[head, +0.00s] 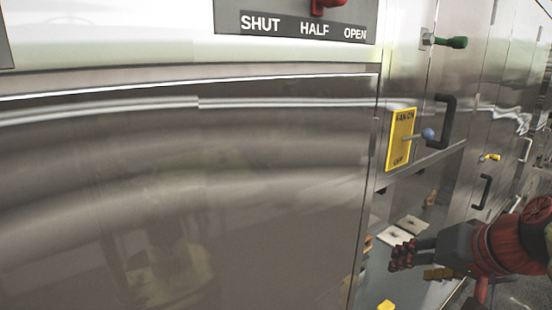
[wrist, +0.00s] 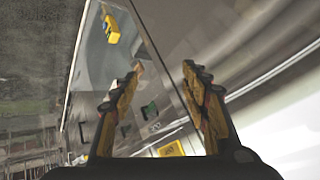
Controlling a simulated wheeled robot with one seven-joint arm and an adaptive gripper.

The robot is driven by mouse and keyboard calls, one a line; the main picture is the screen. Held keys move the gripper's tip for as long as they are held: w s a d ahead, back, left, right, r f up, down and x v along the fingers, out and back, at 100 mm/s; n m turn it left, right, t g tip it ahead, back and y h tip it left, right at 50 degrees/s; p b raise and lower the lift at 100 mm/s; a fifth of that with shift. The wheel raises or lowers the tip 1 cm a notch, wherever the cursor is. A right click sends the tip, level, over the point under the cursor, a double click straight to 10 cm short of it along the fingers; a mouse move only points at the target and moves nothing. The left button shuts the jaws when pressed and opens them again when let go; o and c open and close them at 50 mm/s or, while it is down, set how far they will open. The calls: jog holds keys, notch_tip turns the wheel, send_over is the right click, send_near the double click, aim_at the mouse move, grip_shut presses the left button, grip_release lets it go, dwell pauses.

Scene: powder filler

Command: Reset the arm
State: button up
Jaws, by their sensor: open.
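My gripper (head: 402,255) is at the lower right of the head view, in front of the steel cabinet (head: 230,190) wall, pointing left. Part of my red arm shows behind it. In the wrist view my gripper (wrist: 163,68) shows two fingers spread well apart, with nothing held between them. Cabinet panels lie beyond the fingers. Whether a fingertip touches any panel is not clear.
A red lever (head: 328,4) sits over a SHUT, HALF, OPEN label (head: 308,27). A yellow fan plate (head: 400,139) carries a blue-knobbed lever (head: 428,134). A black handle (head: 445,120), a green-knobbed lever (head: 455,42) and a small yellow lever (head: 490,157) stick out farther right.

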jog(key=s+a+f+n+b, duration=0.1)
jog(key=s+f+b, duration=0.3)
jog(key=f, duration=0.6)
jog(key=s+a+f+n+g+h+b, duration=0.1)
jog(key=s+a+f+n+b, duration=0.1)
jog(key=f, duration=0.8)
jog(key=s+a+f+n+g+b, duration=0.1)
jog(key=s+a+f+b, duration=0.3)
jog(key=f, duration=0.6)
jog(key=shift+s+b, duration=1.1)
jog(key=shift+s, duration=0.25)
